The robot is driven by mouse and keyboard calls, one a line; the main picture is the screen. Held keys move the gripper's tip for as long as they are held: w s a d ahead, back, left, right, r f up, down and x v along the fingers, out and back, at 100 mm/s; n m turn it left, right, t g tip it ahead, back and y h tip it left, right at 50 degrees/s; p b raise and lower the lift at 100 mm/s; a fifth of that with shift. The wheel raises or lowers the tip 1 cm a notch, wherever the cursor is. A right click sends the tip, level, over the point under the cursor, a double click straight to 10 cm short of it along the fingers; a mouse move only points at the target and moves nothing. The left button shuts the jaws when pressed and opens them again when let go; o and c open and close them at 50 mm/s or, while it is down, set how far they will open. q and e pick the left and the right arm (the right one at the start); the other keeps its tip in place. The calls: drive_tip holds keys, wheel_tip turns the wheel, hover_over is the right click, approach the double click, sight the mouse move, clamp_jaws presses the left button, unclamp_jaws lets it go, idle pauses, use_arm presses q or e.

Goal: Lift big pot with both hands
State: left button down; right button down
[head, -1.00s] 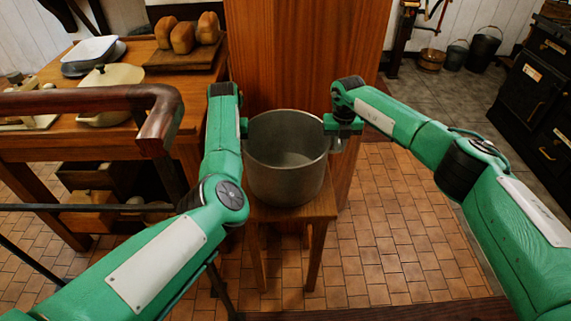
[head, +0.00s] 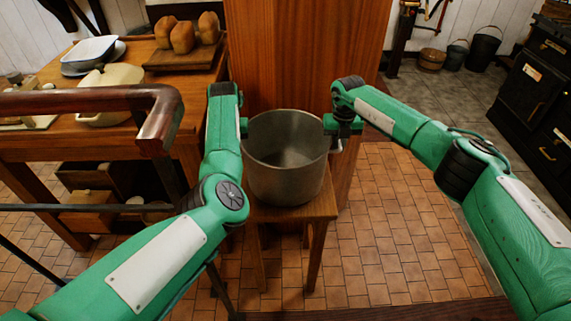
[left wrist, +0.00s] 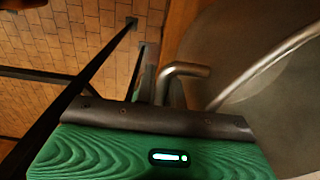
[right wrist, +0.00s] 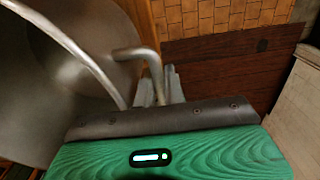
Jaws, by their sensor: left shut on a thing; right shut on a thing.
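The big pot (head: 286,180) is a grey metal pot, upright and open at the top, at the stool's top in the head view. Its inside looks empty. My left gripper (head: 244,127) is at the pot's left side, shut on the left handle, a bent metal bar that shows in the left wrist view (left wrist: 184,70). My right gripper (head: 331,126) is at the right side, shut on the right handle, which shows in the right wrist view (right wrist: 136,54). The fingertips are partly hidden. I cannot tell any gap between pot and stool.
The wooden stool (head: 318,212) stands against a wood-panelled column (head: 300,55). A table (head: 140,75) with loaves (head: 183,37) and a lidded cream pot (head: 108,92) is at left. A wooden rail (head: 80,98) is near my left arm.

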use_arm(q)
drive_tip(key=shift+r, duration=0.15)
use_arm(e)
drive_tip(key=shift+r, duration=0.15)
